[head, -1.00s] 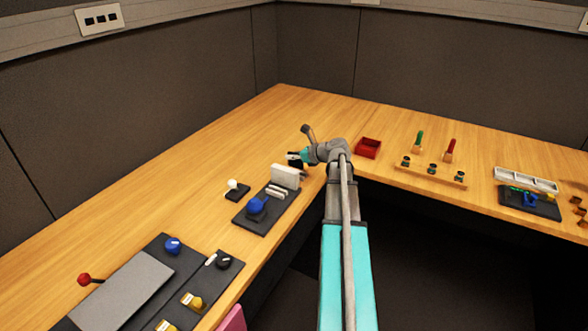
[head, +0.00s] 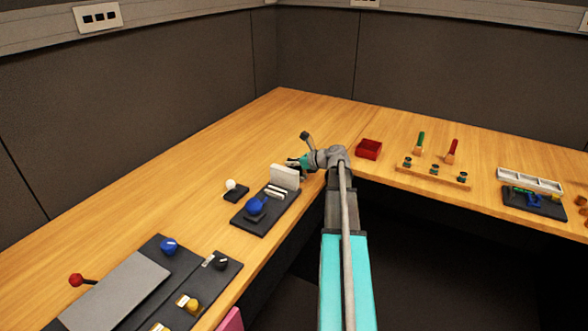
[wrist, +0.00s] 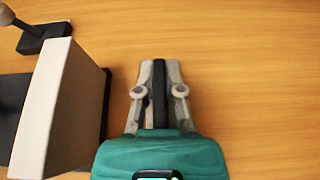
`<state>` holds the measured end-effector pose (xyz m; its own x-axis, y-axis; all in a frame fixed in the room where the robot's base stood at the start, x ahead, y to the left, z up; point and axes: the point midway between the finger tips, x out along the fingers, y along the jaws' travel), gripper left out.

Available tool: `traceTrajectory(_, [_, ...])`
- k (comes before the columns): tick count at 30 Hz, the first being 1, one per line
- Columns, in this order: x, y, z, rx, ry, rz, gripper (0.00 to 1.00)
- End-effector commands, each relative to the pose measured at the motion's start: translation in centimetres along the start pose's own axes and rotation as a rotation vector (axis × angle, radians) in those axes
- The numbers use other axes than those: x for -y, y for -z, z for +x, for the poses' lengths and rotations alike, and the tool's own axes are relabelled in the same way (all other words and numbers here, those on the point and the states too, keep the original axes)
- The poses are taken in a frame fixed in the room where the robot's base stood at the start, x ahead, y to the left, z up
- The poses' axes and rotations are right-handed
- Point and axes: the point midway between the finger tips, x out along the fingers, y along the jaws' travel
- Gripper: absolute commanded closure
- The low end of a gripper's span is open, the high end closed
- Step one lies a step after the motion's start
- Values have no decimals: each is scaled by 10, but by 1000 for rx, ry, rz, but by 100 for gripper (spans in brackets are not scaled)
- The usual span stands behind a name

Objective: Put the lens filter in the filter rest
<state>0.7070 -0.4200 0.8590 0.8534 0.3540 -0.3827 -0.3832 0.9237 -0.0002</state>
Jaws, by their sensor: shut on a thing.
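My gripper (wrist: 158,75) points away in the wrist view, its fingers close together on a thin dark strip (wrist: 159,95). The strip looks like the lens filter seen edge-on; its face does not show. In the head view my gripper (head: 297,162) is low over the wooden desk, just behind the pale upright slab on the trackball panel. The filter is too small to make out there. I cannot pick out the filter rest for certain in either view.
The pale slab (wrist: 55,105) stands left of my gripper, apart from it. The trackball panel (head: 262,226) carries a blue ball. A white-knobbed stick (head: 231,186) stands beyond it. A red tray (head: 369,149) and a wooden rack (head: 430,175) lie right. Desk right of my gripper is bare.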

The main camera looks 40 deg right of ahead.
Motion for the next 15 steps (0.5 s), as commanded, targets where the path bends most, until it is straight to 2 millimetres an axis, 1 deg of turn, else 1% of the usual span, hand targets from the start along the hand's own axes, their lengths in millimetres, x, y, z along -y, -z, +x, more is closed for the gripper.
traceTrajectory(1, [0,6,3,0,0,0,100])
traceTrajectory(3, [0,9,4,0,0,0,100])
traceTrajectory(15, [0,9,4,0,0,0,100])
